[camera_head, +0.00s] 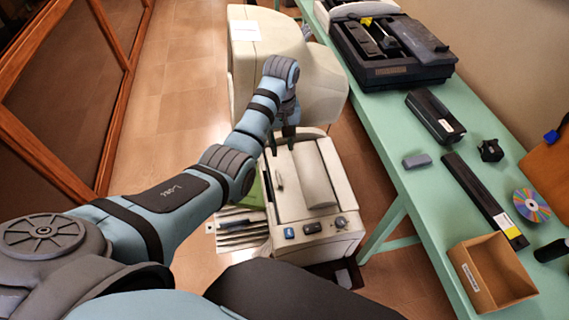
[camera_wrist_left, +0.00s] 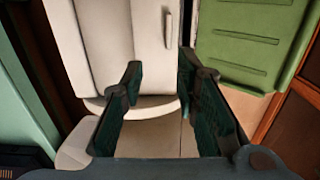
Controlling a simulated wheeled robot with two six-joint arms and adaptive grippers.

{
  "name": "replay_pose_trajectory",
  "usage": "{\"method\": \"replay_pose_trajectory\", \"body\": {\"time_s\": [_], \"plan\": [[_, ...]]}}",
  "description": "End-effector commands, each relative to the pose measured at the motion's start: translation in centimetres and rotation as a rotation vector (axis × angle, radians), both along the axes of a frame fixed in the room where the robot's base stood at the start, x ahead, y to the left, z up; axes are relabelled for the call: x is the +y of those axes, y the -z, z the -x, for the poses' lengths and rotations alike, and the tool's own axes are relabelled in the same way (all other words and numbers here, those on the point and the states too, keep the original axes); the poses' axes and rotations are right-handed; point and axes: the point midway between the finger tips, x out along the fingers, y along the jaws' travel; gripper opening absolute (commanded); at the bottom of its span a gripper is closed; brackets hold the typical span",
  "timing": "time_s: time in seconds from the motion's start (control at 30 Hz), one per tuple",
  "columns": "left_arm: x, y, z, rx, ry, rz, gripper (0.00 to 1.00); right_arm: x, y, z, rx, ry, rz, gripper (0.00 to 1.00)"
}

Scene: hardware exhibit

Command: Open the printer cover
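The cream printer (camera_head: 345,215) stands low on the floor beside the green table, with buttons and a knob on its front edge. Its top cover (camera_head: 313,175) looks closed, and a small pale handle-like piece (camera_head: 279,180) is on its left part. In the left wrist view the printer top (camera_wrist_left: 105,40) and the small handle-like piece (camera_wrist_left: 168,28) lie beyond the fingers. My left gripper (camera_head: 282,147) points down over the printer's far edge. Its two dark fingers (camera_wrist_left: 160,75) are apart with nothing held between them. Contact with the printer cannot be told. My right gripper is not visible.
A larger cream machine (camera_head: 325,85) stands behind the printer. The green table (camera_head: 405,185) on the right holds a black device (camera_head: 390,70), a cardboard box (camera_head: 490,272), a disc (camera_head: 531,205) and cartridges. A green panel (camera_wrist_left: 250,40) is beside the printer. Floor is free on the left.

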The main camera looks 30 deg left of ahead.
Motion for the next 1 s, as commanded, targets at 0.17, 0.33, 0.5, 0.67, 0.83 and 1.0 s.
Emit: {"method": "replay_pose_trajectory", "body": {"time_s": [0.17, 0.33, 0.5, 0.67, 0.83, 1.0], "plan": [[0.7, 4.6, 0.6, 0.006, -0.013, -0.001, 0.28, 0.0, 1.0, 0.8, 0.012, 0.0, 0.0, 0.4], [0.8, 9.8, 0.6, 0.006, -0.014, -0.001, 0.28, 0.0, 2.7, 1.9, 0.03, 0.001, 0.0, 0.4], [0.6, 12.9, 0.6, 0.002, -0.011, -0.001, 0.28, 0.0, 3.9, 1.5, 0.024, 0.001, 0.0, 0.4], [0.5, 13.7, 0.5, 0.001, -0.01, -0.001, 0.28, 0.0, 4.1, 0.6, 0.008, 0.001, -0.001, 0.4], [0.5, 13.6, 0.5, 0.001, -0.01, -0.001, 0.28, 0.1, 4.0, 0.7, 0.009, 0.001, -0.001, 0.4], [0.5, 13.5, 0.5, 0.001, -0.01, -0.001, 0.08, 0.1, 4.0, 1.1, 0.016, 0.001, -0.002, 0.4]]}}
